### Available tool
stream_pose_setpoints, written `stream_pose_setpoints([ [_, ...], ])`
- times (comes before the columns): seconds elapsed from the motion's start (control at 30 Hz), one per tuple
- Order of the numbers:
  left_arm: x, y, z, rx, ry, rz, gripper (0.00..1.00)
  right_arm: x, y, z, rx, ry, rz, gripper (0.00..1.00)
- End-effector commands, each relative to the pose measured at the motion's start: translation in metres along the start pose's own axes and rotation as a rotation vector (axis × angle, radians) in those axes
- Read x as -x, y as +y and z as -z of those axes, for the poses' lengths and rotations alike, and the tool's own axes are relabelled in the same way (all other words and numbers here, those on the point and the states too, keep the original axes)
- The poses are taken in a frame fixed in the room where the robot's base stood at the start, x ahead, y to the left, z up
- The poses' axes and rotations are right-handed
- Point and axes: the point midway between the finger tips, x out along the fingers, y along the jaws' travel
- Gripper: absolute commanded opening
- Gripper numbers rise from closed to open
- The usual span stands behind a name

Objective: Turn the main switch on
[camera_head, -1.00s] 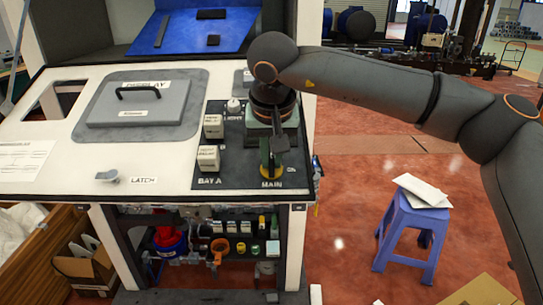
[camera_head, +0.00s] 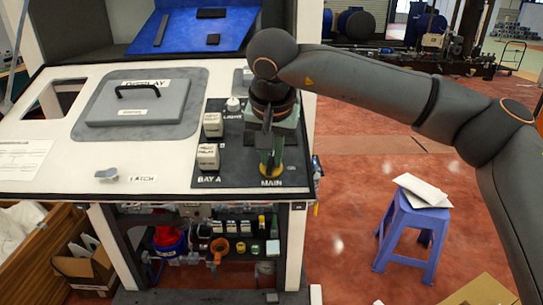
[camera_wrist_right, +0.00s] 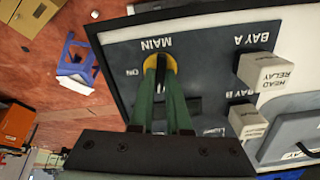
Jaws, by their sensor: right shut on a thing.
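The main switch (camera_head: 271,171) has a round yellow base above the MAIN label at the front right of the dark panel (camera_head: 215,178). My right gripper (camera_head: 270,158) reaches down onto it from above. In the right wrist view, the yellow switch base (camera_wrist_right: 176,62) sits at the tips of the green fingers (camera_wrist_right: 163,66), beside the MAIN label and an ON mark. The gripper is shut on the switch knob, which the fingers mostly hide. The knob's exact angle cannot be told. My left gripper is not in view.
Relay blocks (camera_head: 208,157) stand left of the switch on the panel, with a white light knob (camera_head: 233,104) behind. A grey lid with a handle (camera_head: 138,102) and a latch (camera_head: 107,174) are further left. A blue stool (camera_head: 412,235) stands right of the bench.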

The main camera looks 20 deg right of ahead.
Motion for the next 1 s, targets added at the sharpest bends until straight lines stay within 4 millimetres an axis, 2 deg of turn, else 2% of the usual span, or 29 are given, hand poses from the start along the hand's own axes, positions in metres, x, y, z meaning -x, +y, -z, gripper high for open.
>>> stream_pose_setpoints([
  [1.0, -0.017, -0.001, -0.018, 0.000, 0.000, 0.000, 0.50, -0.001, 0.002, 0.000, -0.963, 0.002, -0.006, 0.00],
])
